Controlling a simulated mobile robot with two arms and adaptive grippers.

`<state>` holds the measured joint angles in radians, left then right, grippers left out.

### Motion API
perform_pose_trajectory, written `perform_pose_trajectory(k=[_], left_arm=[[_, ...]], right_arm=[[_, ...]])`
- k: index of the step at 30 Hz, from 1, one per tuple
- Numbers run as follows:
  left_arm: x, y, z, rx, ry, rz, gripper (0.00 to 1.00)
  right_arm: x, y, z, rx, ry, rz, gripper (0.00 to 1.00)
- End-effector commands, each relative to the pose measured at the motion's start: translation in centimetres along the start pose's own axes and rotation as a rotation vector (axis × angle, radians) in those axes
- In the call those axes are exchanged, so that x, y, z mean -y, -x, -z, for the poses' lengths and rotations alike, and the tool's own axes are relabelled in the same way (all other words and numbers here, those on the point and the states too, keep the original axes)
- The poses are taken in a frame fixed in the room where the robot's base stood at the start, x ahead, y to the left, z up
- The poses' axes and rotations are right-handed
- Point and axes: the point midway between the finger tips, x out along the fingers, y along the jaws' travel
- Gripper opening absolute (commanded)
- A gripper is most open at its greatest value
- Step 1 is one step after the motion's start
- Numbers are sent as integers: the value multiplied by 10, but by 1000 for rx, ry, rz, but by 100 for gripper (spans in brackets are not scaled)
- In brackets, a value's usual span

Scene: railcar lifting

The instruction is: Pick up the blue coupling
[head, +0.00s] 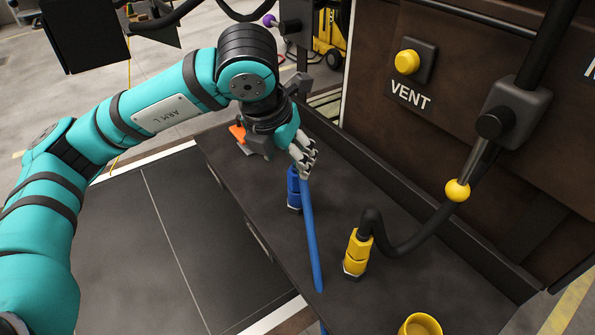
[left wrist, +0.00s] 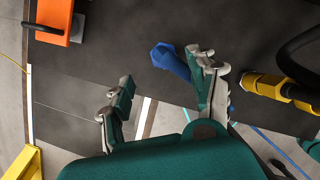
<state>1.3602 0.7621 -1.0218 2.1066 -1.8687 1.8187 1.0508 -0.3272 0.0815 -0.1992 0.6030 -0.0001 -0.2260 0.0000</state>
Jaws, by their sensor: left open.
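The blue coupling (head: 294,192) stands on the dark bench, just below my left gripper (head: 303,160) in the head view. A blue hose (head: 312,245) runs from beside the gripper toward the front edge of the bench; where it joins the coupling is hidden. In the left wrist view the blue coupling (left wrist: 168,59) lies beside the right-hand finger of the left gripper (left wrist: 165,80), partly covered by it. The fingers are spread wide with nothing between their tips. Whether a finger touches the coupling I cannot tell. My right gripper is not in view.
A yellow coupling (head: 357,252) with a black hose stands to the right on the bench (head: 375,195). A yellow cup-like part (head: 420,325) is at the front. An orange object (head: 238,133) sits behind the gripper. The brown wall with the VENT button (head: 407,62) rises on the right.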

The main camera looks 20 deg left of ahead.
Motion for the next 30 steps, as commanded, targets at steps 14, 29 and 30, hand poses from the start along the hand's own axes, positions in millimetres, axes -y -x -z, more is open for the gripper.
perform_pose_trajectory(k=[14,29,30], left_arm=[[6,-48,-5,-5,-1,0,59],[6,-71,-4,1,-1,1,49],[6,-71,-4,1,-1,1,44]], right_arm=[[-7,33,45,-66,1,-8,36],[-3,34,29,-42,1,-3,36],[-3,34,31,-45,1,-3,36]])
